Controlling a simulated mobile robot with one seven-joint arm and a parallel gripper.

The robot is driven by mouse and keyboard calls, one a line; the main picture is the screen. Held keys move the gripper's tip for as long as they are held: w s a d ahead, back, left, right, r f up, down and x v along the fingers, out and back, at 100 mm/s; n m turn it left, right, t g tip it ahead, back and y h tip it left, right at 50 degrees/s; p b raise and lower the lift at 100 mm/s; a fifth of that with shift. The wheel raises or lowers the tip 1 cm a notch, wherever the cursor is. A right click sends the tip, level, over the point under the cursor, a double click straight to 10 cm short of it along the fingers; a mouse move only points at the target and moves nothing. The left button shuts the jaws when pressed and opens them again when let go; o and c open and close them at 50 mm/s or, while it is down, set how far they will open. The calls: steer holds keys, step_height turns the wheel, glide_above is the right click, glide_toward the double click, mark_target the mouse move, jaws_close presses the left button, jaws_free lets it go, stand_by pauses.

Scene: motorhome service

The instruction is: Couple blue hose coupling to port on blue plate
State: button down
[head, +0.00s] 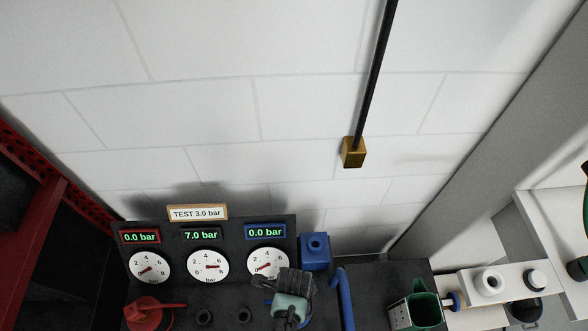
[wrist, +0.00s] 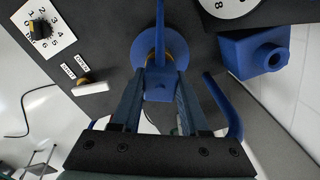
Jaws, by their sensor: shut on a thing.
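In the wrist view, my gripper (wrist: 160,94) is shut on a blue block-shaped part (wrist: 160,86). Behind this part is a round blue base (wrist: 143,47), with a blue lever (wrist: 160,28) running toward the top edge. In the head view, my gripper (head: 286,308) is over the panel's right part and hides most of what it holds. A blue box with a round port (head: 315,252) stands right of the gauges and also shows in the wrist view (wrist: 248,58). A bent blue hose (head: 344,297) lies right of my gripper. I cannot clearly tell the hose coupling or blue plate.
The dark panel (head: 170,235) carries three gauges; displays read 0.0, 7.0 and 0.0 bar. A red lever valve (head: 150,314) is at left. A dark rod with a brass block (head: 354,152) hangs above. The wall (head: 200,110) is clear.

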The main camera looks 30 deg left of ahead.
steer(key=shift+f+b, duration=0.6)
steer(key=shift+f, duration=0.25)
steer(key=shift+c, duration=1.6)
jaws_free()
steer(key=shift+r, duration=0.15)
step_height(320, 180, up, 13)
steer(key=shift+p, duration=0.45)
